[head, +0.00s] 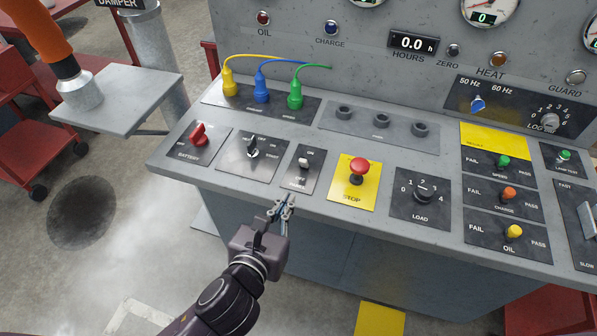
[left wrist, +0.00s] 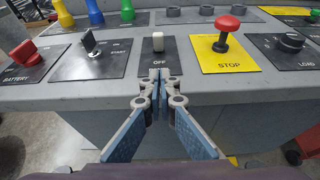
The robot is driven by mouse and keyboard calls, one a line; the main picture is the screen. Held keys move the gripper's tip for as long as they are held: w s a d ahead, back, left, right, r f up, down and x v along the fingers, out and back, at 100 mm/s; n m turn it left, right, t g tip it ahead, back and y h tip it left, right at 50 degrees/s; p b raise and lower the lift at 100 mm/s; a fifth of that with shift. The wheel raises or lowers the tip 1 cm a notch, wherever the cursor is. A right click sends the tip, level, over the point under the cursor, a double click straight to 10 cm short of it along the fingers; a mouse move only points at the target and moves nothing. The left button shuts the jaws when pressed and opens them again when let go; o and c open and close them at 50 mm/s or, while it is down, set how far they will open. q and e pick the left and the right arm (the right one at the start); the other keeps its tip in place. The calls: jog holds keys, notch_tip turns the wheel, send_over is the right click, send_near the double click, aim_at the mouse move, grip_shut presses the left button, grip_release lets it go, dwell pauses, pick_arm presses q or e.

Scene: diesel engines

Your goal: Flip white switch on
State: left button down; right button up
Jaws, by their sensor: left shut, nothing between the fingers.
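The white switch (head: 303,163) is a small white toggle on a black plate marked ON at the top and OFF at the bottom. It also shows in the left wrist view (left wrist: 158,42), just beyond my fingertips. Whether it leans to ON or OFF is hard to tell. My left gripper (head: 287,203) is shut and empty, in front of the panel's front edge and just short of the switch plate. It also shows in the left wrist view (left wrist: 154,78), pointing at the switch and apart from it. My right gripper is not in view.
A red STOP button (head: 359,168) on a yellow plate stands right of the switch. The load knob (head: 425,191) is farther right. The space before the panel is free.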

aim_at(304, 165)
pick_arm(q)
jog(key=x, duration=0.5)
jog(key=shift+w+d, duration=0.1)
jog(key=shift+w, duration=0.3)
jog(key=shift+w+d+r+p, duration=0.2)
jog(key=shift+w+r+p, duration=0.15)
jog(key=shift+w, duration=0.1)
jog(key=shift+w+d+r+p, duration=0.15)
jog(key=shift+w+r+p, duration=0.15)
jog(key=shift+w, duration=0.15)
jog(key=shift+w+d+r, duration=0.1)
jog(key=shift+w+d, duration=0.05)
jog(key=shift+w, duration=0.35)
